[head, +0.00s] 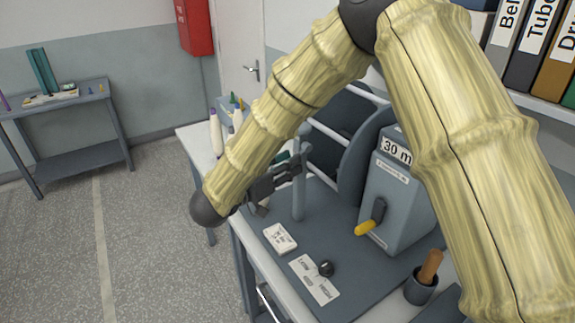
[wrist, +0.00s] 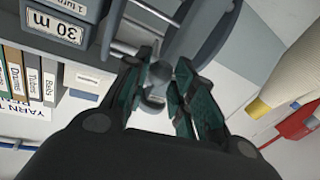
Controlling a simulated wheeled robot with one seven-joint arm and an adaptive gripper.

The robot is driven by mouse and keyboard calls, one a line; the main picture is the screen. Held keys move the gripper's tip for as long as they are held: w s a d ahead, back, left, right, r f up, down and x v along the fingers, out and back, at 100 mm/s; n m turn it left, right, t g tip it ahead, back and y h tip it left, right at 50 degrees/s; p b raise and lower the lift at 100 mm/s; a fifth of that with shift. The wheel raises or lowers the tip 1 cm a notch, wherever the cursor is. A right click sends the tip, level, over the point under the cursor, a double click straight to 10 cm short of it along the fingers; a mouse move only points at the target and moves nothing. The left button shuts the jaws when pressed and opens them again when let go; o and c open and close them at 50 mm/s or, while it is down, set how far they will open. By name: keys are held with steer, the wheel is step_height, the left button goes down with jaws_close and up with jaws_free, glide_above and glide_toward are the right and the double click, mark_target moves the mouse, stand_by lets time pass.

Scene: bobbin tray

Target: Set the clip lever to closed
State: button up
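My gripper (head: 285,175) is beside an upright grey post (head: 299,192) on the bench, its fingers pointing toward the post. In the wrist view my gripper (wrist: 160,75) has its two teal-lined fingers apart, with the round grey end of a post (wrist: 160,71) seen between or beyond them. Contact cannot be told. I cannot clearly make out a clip lever; part of the area behind my arm is hidden. A dark crank with a yellow handle (head: 366,228) is on the front of the grey machine box (head: 393,205), which is marked 30 m.
A white card (head: 315,280) and black knob (head: 326,268) lie on the grey bench plate, near a small white box (head: 280,238). A dark cup (head: 421,287) holds a wooden handle. White cones (head: 216,135) stand at the back left. Open floor lies left.

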steer(key=shift+r, duration=0.1)
steer(key=shift+w+d+r+m+g+y+p, duration=0.2)
steer(key=shift+r+m+g+y+p, duration=0.15)
steer(key=shift+r+g+y+p, duration=1.4)
steer(key=shift+w+d+r+m+g+y+p, duration=0.25)
steer(key=shift+r+g+y+p, duration=0.8)
steer(key=shift+y+p, duration=1.35)
steer(key=shift+s+d+r+m+g+y+p, duration=0.1)
steer(key=shift+r+m+g+y+p, duration=0.3)
steer(key=shift+r+g+y+p, duration=1.6)
steer(key=shift+f+t+h+p, duration=0.3)
steer(key=shift+f+h+p, duration=0.25)
steer(key=shift+f, duration=0.4)
steer(key=o, duration=1)
steer(key=shift+w+d, duration=0.1)
steer(key=v, duration=1.2)
